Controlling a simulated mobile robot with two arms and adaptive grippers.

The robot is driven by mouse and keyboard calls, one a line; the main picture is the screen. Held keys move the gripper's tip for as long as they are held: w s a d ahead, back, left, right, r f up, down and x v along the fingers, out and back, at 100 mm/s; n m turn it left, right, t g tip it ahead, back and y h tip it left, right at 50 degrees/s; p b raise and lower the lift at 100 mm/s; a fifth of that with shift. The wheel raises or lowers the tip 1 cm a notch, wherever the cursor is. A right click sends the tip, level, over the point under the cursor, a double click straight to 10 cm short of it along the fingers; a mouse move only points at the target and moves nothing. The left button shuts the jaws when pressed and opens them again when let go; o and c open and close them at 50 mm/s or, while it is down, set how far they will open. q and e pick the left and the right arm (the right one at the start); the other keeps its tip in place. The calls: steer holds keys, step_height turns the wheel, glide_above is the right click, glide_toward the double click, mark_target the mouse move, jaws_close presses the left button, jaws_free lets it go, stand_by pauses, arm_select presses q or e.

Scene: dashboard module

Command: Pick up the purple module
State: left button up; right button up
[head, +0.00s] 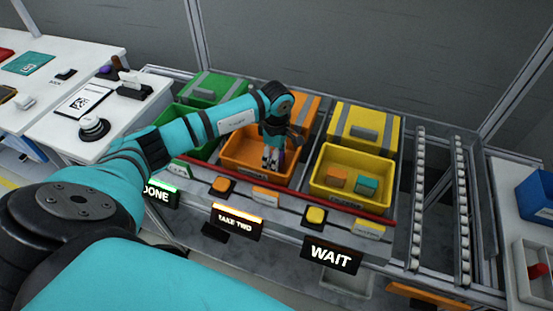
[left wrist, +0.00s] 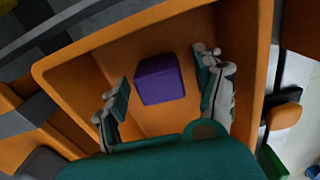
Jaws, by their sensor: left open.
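The purple module (left wrist: 160,79) is a small cube on the floor of the orange bin, seen in the left wrist view. In the head view my left gripper mostly hides it, with a bit of purple showing beside the fingers. The orange bin (left wrist: 95,58) surrounds it; the bin also shows in the head view (head: 236,158). My left gripper (head: 272,158) points down into this bin. In the left wrist view its fingers (left wrist: 163,92) are open, one on either side of the cube, with visible gaps. My right gripper is not in view.
A yellow bin (head: 322,182) with an orange cube (head: 336,177) and a teal cube (head: 367,184) stands to the right. A green bin (head: 193,120) is to the left. Signs read DONE, TAKE TWO (head: 237,221) and WAIT (head: 331,255). Roller rails (head: 420,195) lie right.

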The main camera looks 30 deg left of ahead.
arm_select(q)
steer(key=c, duration=1.3)
